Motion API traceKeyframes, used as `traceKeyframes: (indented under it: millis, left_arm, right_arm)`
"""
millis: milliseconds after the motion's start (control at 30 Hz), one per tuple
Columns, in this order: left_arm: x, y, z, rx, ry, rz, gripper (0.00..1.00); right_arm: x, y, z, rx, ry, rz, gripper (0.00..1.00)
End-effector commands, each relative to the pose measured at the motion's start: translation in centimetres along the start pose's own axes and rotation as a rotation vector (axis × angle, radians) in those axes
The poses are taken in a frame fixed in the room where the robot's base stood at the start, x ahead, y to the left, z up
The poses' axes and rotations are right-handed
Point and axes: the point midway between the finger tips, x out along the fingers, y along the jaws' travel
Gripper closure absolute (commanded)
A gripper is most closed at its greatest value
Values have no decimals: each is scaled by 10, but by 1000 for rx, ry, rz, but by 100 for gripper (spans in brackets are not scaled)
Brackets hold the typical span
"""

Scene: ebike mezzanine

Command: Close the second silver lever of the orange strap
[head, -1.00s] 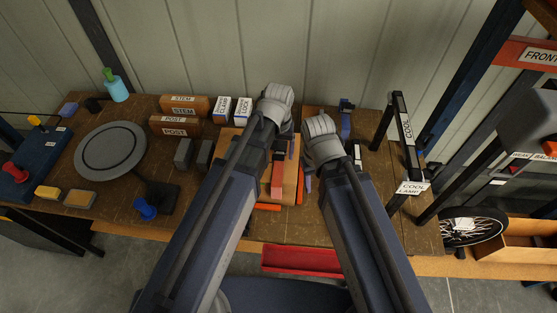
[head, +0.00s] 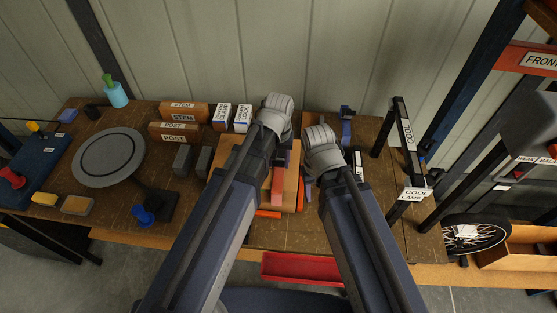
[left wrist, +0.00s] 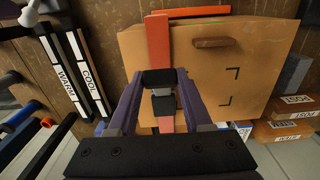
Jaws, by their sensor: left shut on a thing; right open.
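The orange strap (head: 277,186) runs across a tan case (head: 291,172) on the workbench; strap (left wrist: 158,42) and case (left wrist: 262,65) also show in the left wrist view. My left gripper (left wrist: 160,82) is over the strap, its dark fingertips close together at a dark buckle. A small grey piece, apparently the silver lever (left wrist: 162,104), sits between the fingers; the fingertips hide most of what they grip. In the head view my left gripper (head: 281,156) is partly hidden by its own arm. My right gripper (head: 308,184) is open beside the case, mostly hidden by its wrist.
STEM (head: 184,109) and POST (head: 174,131) boxes stand behind left, with a round grey stand (head: 109,156) further left. The COOL lamp frame (head: 403,140) stands right of my right arm. A red tray (head: 300,268) lies at the bench front.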

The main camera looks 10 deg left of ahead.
Motion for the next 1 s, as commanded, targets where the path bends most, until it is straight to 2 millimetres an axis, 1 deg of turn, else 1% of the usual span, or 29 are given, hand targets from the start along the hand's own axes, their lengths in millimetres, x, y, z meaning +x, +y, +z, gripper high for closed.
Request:
traceKeyframes:
  millis: [33,167,1000]
  left_arm:
    - [0,0,0,0,0,0,85]
    - [0,0,0,0,0,0,100]
    - [0,0,0,0,0,0,100]
  right_arm:
    - [0,0,0,0,0,0,50]
    - [0,0,0,0,0,0,50]
    - [0,0,0,0,0,0,50]
